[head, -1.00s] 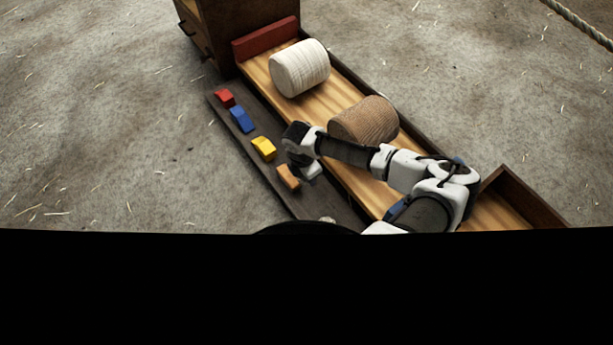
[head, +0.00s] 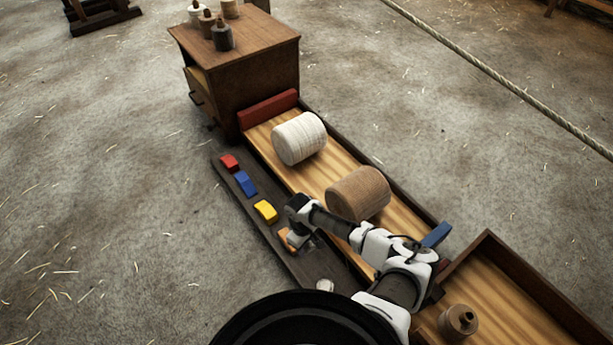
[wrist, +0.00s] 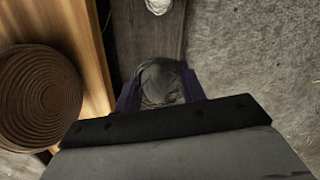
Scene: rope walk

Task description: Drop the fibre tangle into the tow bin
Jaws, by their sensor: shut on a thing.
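My gripper (wrist: 160,98) is shut on a grey, rounded, rough lump, which looks like the fibre tangle (wrist: 161,78); it sits between the two fingers in the wrist view. In the head view my gripper (head: 303,244) is low over the dark plank, beside the orange block, and the lump cannot be made out there. I cannot tell from the wrist view whether the lump still touches the plank. No container can be told for sure as the tow bin.
The dark plank (head: 258,229) carries red (head: 229,162), blue (head: 245,183), yellow (head: 265,211) and orange (head: 285,238) blocks. White (head: 299,138) and brown (head: 358,194) rolls lie on the wooden bench. A cabinet (head: 245,65) stands behind.

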